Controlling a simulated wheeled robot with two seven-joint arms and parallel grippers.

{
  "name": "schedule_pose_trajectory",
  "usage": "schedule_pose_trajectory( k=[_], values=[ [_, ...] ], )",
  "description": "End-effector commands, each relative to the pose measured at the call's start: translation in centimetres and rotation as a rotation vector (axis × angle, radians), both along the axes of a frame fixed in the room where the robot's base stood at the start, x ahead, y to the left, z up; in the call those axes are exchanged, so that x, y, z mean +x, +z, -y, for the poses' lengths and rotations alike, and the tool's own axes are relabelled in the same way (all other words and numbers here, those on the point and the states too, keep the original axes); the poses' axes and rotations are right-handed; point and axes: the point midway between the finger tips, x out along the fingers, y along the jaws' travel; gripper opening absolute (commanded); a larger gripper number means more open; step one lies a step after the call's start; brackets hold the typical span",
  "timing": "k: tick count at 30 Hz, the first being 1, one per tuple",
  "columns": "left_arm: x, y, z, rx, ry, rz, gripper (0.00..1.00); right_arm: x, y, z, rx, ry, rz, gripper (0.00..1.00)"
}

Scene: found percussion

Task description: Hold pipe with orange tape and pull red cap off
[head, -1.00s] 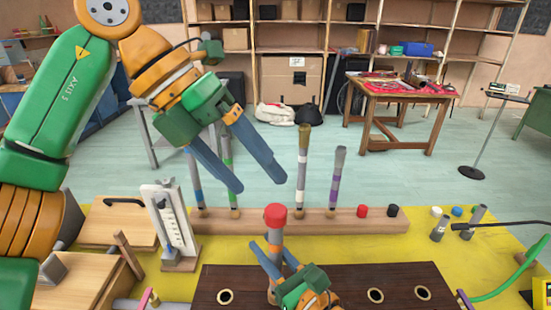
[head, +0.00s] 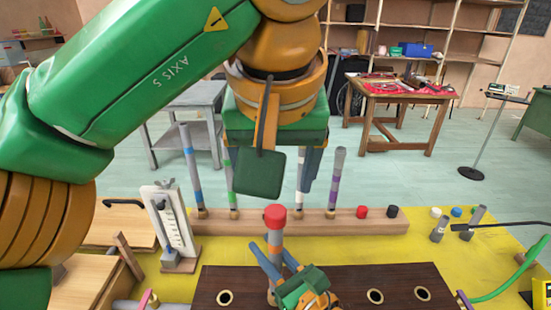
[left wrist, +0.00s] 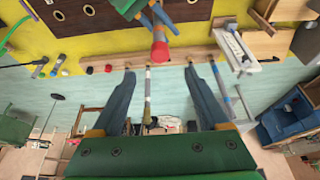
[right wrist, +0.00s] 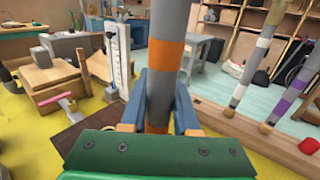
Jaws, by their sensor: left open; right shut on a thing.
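The pipe with orange tape (head: 274,240) stands upright at the dark board, with the red cap (head: 275,214) on its top end. My right gripper (head: 276,266) is shut on this pipe below the cap; the right wrist view shows the grey pipe with its orange band (right wrist: 166,55) between the fingers. My left gripper (left wrist: 160,82) is open and empty, its blue fingers spread wide. In the left wrist view the red cap (left wrist: 160,54) shows beyond the fingers, apart from them. In the head view the left arm hides most of the left fingers.
A wooden rack (head: 240,222) behind the pipe holds several upright banded pipes. Loose red and black caps (head: 363,212) sit at its right. A white gauge stand (head: 172,225) is at left. The dark board (head: 335,284) has several holes.

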Motion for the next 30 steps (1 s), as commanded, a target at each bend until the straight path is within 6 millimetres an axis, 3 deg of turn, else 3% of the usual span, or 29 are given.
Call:
schedule_pose_trajectory(
  k=[3,9,14,21,23,30],
  values=[
    [1.2,-3.0,-0.1,0.002,0.001,-0.003,0.78,0.0,-0.1,0.0,0.0,0.0,-0.002,0.0],
    [2.7,-6.7,-0.1,-0.001,0.004,-0.004,0.78,0.0,-0.1,0.0,0.0,0.0,-0.002,0.0],
    [3.3,-7.9,0.0,-0.002,0.004,-0.001,0.78,0.0,-0.1,0.0,-0.001,0.0,-0.002,0.0],
    [3.3,-8.1,0.0,-0.003,0.004,-0.001,0.78,0.0,-0.1,0.0,-0.001,0.0,-0.002,0.0],
    [3.3,-8.0,0.0,-0.003,0.004,-0.001,0.65,0.0,-0.1,0.0,0.0,0.0,-0.002,0.0],
    [3.3,-8.0,0.0,-0.003,0.004,-0.001,0.0,0.0,-0.1,0.0,0.0,0.0,-0.002,0.0]
  ],
)
